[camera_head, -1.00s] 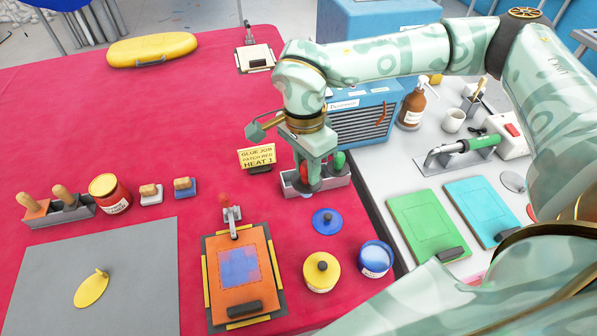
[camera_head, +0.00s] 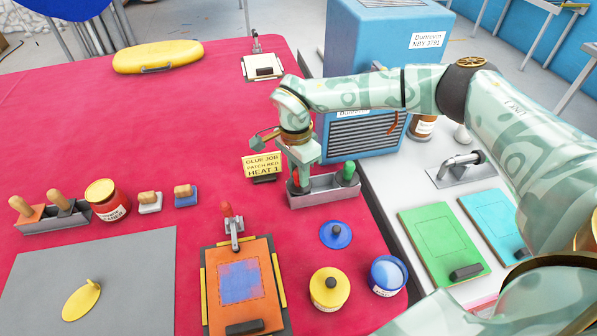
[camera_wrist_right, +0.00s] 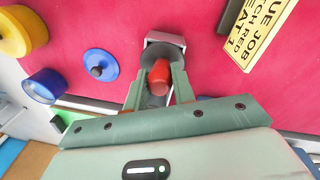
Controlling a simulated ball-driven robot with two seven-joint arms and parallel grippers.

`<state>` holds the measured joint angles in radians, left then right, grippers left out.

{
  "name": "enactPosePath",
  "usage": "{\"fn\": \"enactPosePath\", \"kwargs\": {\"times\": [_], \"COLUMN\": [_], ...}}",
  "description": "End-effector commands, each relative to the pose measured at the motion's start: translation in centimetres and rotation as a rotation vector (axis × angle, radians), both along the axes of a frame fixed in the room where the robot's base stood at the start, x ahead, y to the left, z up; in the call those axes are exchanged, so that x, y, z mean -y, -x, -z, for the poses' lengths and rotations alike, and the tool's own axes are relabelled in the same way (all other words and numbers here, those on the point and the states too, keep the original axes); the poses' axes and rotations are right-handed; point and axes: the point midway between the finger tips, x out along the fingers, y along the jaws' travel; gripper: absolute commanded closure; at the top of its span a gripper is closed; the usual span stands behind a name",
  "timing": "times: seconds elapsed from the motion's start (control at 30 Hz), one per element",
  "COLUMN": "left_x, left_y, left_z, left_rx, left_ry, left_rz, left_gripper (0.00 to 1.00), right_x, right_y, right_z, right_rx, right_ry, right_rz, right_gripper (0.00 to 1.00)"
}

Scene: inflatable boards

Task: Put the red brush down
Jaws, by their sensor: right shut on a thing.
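The red brush (camera_head: 296,180) is between the fingers of my right gripper (camera_head: 304,178), over the left part of a grey metal tray (camera_head: 325,196). In the right wrist view, the red handle (camera_wrist_right: 159,77) sits between the two fingertips of my right gripper (camera_wrist_right: 160,88), with a dark round part beyond it. The brush's lower end is hidden, so I cannot tell whether it rests on the tray floor. A green-handled brush (camera_head: 348,173) stands in the tray's right part. My left gripper is not in view.
A yellow sign (camera_head: 262,165) stands just left of the tray. A blue lid (camera_head: 335,235), a yellow pot (camera_head: 329,288) and a blue pot (camera_head: 387,275) are in front. A blue heater box (camera_head: 362,130) stands behind.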

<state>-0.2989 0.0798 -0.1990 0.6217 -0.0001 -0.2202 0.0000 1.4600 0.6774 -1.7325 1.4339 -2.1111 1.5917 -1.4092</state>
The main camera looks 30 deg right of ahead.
Motion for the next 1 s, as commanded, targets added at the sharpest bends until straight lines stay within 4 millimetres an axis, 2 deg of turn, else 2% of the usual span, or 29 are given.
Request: {"fn": "enactPosePath", "kwargs": {"times": [0.43,0.47,0.5,0.53,0.83,0.93,1.0], "left_x": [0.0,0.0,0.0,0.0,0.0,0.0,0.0], "left_y": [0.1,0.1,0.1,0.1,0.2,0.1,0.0], "left_z": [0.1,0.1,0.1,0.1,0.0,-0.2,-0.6], "left_rx": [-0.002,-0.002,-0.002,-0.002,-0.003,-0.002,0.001], "left_ry": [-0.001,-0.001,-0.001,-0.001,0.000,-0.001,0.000], "left_rz": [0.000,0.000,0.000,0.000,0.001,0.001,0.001], "left_gripper": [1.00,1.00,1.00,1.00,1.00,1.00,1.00], "right_x": [0.0,0.0,0.0,0.0,0.0,0.0,0.0], "right_y": [0.0,0.0,0.0,0.0,0.0,0.0,-0.2], "right_z": [0.9,0.8,0.8,0.8,0.5,-0.6,-2.1], "right_rx": [0.000,0.000,0.000,0.000,0.001,0.003,0.005], "right_ry": [0.000,0.000,0.000,0.000,0.000,0.000,0.000], "right_rz": [0.001,0.001,0.001,0.000,0.000,0.000,0.000], "right_gripper": [1.00,0.66,0.55,0.53,0.53,0.53,0.53]}}
